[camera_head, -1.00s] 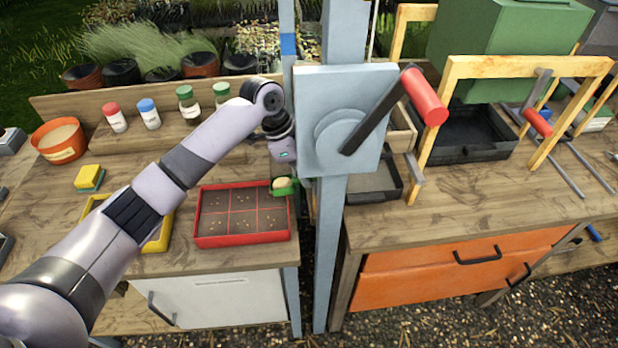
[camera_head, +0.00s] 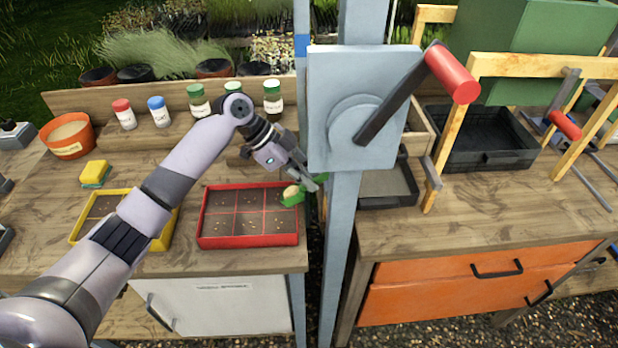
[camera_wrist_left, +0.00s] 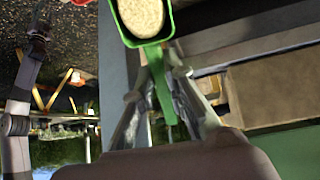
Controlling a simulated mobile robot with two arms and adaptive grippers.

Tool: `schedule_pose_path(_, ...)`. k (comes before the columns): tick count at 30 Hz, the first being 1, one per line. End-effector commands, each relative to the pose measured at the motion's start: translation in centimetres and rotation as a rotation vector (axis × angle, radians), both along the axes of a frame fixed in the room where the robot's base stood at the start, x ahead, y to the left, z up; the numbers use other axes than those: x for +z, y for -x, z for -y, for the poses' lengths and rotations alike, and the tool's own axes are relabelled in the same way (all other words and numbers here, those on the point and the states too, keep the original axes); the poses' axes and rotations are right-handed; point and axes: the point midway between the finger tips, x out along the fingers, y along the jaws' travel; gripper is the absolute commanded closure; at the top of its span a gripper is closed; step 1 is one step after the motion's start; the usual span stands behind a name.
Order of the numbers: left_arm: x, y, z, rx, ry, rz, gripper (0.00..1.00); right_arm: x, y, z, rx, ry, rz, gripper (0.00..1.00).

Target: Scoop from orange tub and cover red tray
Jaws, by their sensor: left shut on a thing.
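My left gripper (camera_head: 306,182) is shut on the handle of a green scoop (camera_head: 290,198), at the right edge of the red tray. The scoop is full of pale, grainy material, and it also shows in the left wrist view (camera_wrist_left: 142,40). The red tray (camera_head: 248,241) lies on the bench, divided into six cells of dark soil with small seeds; several cells show no cover. The orange tub (camera_head: 66,152) stands at the far left of the bench, filled with similar pale material. My right gripper is not in view.
A blue-grey post with a crank box (camera_head: 362,95) stands just right of the scoop. A yellow tray (camera_head: 160,243) lies left of the red one, with a sponge (camera_head: 96,174) behind. Capped bottles (camera_head: 159,112) line the back shelf.

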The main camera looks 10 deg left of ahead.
Motion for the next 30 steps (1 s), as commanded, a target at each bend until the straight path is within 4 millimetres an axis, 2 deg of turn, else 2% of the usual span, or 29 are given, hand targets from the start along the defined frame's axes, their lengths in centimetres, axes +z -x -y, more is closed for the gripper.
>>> schedule_pose_path(15, -0.3, 0.0, 0.0, 0.001, 0.178, 0.019, 1.00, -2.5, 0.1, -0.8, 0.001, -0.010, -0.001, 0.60)
schedule_pose_path(23, 0.2, 0.0, -0.1, 0.001, 0.200, 0.021, 1.00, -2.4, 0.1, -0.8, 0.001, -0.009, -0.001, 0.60)
schedule_pose_path(30, 1.1, 0.1, -1.1, 0.002, 0.198, 0.023, 1.00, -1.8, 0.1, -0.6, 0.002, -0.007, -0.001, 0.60)
